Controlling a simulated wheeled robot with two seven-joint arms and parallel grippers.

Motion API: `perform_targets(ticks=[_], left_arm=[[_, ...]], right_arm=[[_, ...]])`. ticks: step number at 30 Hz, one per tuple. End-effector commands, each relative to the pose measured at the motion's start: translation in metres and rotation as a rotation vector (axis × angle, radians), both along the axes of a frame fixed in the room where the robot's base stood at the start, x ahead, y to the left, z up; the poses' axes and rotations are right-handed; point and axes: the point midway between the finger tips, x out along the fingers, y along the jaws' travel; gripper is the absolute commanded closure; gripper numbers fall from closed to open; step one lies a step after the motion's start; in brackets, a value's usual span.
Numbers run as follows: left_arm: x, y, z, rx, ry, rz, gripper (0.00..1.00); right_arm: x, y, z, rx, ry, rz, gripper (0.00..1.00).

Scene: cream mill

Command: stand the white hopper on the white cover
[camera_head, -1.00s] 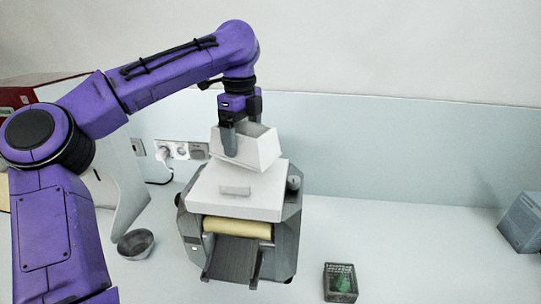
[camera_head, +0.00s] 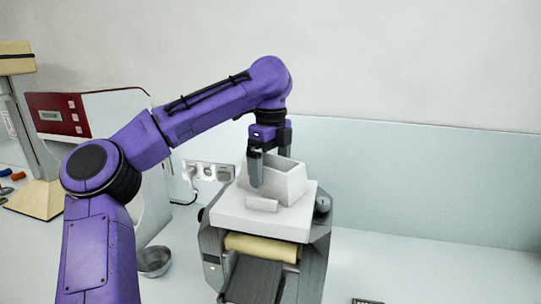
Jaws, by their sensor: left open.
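The white hopper (camera_head: 285,184) is an open-topped box with sloping walls. It appears to stand upright on the back part of the white cover (camera_head: 235,212), the flat white top of the grey machine. My left gripper (camera_head: 271,170) is open and comes down from above at the hopper. One finger shows in front of the hopper's left side, and the other is at its far side, partly hidden. Whether the fingers touch the walls cannot be told. My right gripper is not in view.
The grey machine (camera_head: 318,245) has a beige roller (camera_head: 260,246) and a dark chute in front. A metal bowl (camera_head: 154,261) stands left of it. A red and white device (camera_head: 65,115) and wall sockets (camera_head: 208,171) are behind. The counter to the right is mostly clear.

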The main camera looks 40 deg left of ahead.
Motion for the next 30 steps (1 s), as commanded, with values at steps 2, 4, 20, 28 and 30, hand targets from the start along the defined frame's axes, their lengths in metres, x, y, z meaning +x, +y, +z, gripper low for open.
perform_targets(ticks=[2, 4, 20, 28, 30], left_arm=[[0.000, 0.000, 0.017, 0.005, -0.005, 0.003, 0.00], [0.000, 0.000, 0.036, 0.006, -0.004, 0.004, 0.00], [0.000, 0.000, 0.114, 0.000, 0.000, 0.001, 0.00], [0.000, 0.000, 0.114, 0.000, 0.000, 0.001, 0.00], [0.000, 0.000, 0.114, 0.000, 0.000, 0.001, 0.00]], right_arm=[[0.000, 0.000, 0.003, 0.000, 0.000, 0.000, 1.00], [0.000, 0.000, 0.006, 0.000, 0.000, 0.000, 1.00], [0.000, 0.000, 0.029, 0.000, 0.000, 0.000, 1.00], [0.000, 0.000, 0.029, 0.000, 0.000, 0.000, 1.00], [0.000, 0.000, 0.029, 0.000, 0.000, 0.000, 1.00]])
